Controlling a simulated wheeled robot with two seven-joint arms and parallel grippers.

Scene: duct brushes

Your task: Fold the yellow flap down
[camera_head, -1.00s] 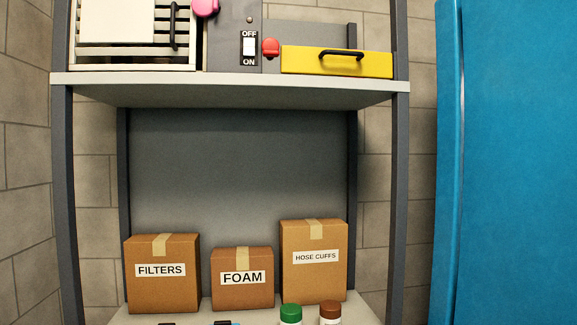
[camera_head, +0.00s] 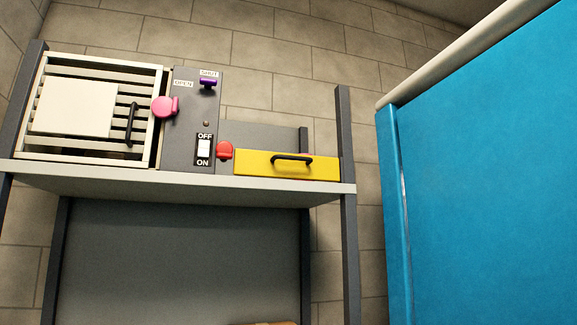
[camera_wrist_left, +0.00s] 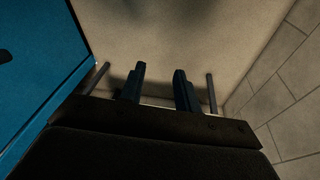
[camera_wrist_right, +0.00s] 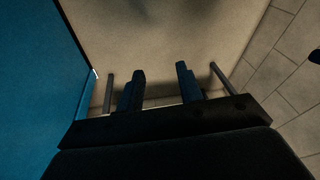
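The yellow flap (camera_head: 287,165) is a wide yellow panel with a black bar handle (camera_head: 292,159). It stands upright at the front right of the upper shelf in the head view. A red knob (camera_head: 225,150) sits at its left end; I cannot tell whether it touches the flap. My left gripper (camera_wrist_left: 158,82) shows in its own wrist view with its two fingers apart and nothing between them. My right gripper (camera_wrist_right: 160,82) looks the same in its wrist view, open and empty. Neither gripper is in the head view, and neither wrist view shows the flap.
Left of the flap, a grey panel (camera_head: 186,125) carries an OFF/ON switch (camera_head: 204,149), a purple knob (camera_head: 208,83) and a pink knob (camera_head: 165,107). A slatted cream vent (camera_head: 98,157) with a pale plate stands further left. A tall blue cabinet (camera_head: 485,170) fills the right side.

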